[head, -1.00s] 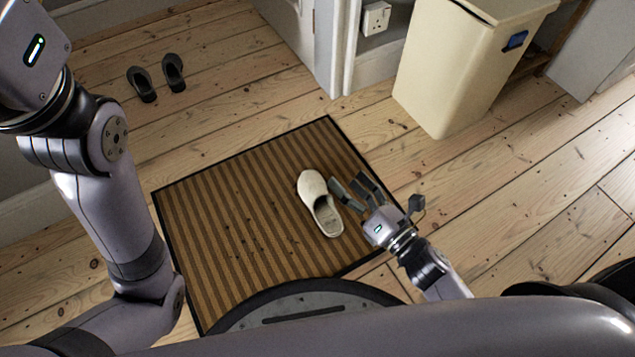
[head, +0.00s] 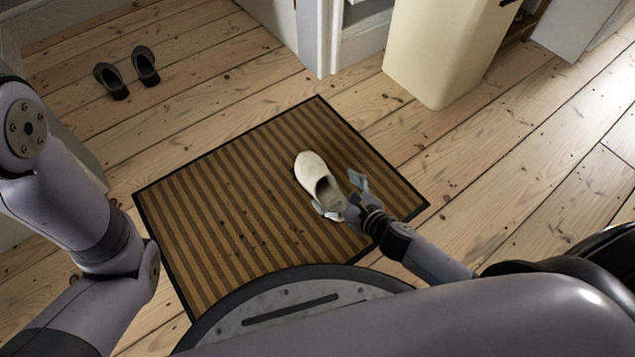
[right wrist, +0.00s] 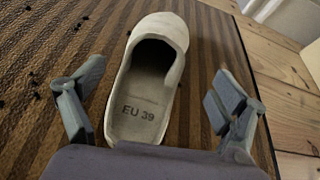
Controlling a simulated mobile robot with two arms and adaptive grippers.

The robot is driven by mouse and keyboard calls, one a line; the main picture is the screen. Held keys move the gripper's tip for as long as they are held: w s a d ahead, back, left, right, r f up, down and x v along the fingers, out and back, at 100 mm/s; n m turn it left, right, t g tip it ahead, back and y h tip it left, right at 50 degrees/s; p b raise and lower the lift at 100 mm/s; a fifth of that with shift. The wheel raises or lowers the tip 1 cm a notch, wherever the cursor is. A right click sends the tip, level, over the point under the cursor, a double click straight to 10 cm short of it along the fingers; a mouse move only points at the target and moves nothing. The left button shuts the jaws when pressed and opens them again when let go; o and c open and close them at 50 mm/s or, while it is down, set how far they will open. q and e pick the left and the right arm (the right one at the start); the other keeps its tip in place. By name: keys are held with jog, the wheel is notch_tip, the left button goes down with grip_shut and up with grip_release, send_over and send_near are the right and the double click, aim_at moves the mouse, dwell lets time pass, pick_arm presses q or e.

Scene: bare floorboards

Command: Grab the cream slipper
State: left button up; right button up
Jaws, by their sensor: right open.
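The cream slipper (head: 314,172) lies on the striped brown mat (head: 230,190), its closed toe pointing up and left in the head view. In the right wrist view the slipper (right wrist: 160,40) shows its open heel end nearest me, with "EU 39" on the insole. My right gripper (head: 342,195) is open at the heel end. In the right wrist view the right gripper's fingers (right wrist: 155,100) stand apart on either side of the slipper, with gaps on both sides. My left arm shows at the left of the head view, but its gripper is out of frame.
A pair of dark grey slippers (head: 128,74) lies on the floorboards at the upper left. A cream bin (head: 440,55) stands at the upper right by a white door frame (head: 318,35). Dark crumbs dot the mat (right wrist: 60,60). Bare floor lies right of the mat.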

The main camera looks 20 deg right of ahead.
aim_at(321, 185)
jog(key=shift+w+a+f, duration=0.1)
jog(key=shift+w+f, duration=0.1)
jog(key=shift+w, duration=0.1)
jog(key=b+x, duration=0.4)
jog(key=shift+a+f+b, duration=0.25)
jog(key=shift+f+b, duration=0.05)
jog(key=shift+f, duration=0.1)
jog(key=shift+w+a, duration=0.1)
jog(key=shift+w, duration=0.25)
jog(key=shift+c, duration=0.5)
jog(key=c, duration=1.2)
jog(key=shift+o, duration=0.2)
jog(key=shift+r, duration=0.15)
